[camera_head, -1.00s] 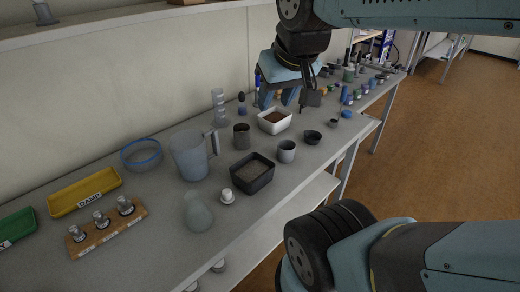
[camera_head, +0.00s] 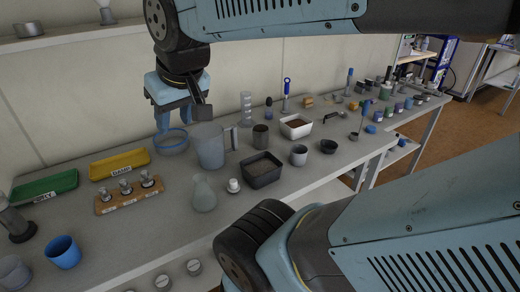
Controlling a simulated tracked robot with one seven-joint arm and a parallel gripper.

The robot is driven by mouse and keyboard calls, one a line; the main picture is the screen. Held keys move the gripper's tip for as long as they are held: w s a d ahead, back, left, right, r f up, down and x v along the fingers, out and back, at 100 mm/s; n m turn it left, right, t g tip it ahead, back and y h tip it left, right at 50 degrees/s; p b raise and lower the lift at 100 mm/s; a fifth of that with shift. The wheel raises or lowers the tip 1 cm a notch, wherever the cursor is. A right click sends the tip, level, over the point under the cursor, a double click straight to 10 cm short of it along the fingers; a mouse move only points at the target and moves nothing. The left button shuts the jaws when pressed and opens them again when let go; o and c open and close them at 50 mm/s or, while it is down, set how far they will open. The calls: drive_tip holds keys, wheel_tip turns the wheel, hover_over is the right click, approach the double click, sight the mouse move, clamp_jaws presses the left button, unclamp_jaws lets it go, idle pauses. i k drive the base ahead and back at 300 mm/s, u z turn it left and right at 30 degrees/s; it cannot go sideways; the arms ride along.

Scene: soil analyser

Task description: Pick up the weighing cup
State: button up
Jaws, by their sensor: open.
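My gripper (camera_head: 175,116) is open and empty, fingers pointing down. In the picture it overlaps the blue-rimmed ring (camera_head: 171,141) and the wall behind the bench; its height above the bench is hard to judge. No cup is marked as the weighing cup, and I cannot tell which one it is. The cups in view are a grey cup (camera_head: 299,155), a dark bowl-like cup (camera_head: 328,147), a small dark cup (camera_head: 354,137), a dark brown-grey cup (camera_head: 261,135) and a blue cup (camera_head: 63,252) at the front left. All stand apart from my gripper.
A clear jug (camera_head: 209,147), a flask (camera_head: 203,194), a black soil tray (camera_head: 262,170) and a white soil tray (camera_head: 295,127) crowd the middle.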

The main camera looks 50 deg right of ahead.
sight(298, 156)
drive_tip(key=u, duration=1)
drive_tip(key=k, duration=2.2)
drive_tip(key=z, duration=1.85)
drive_tip(key=i, duration=1)
drive_tip(key=z, duration=0.05)
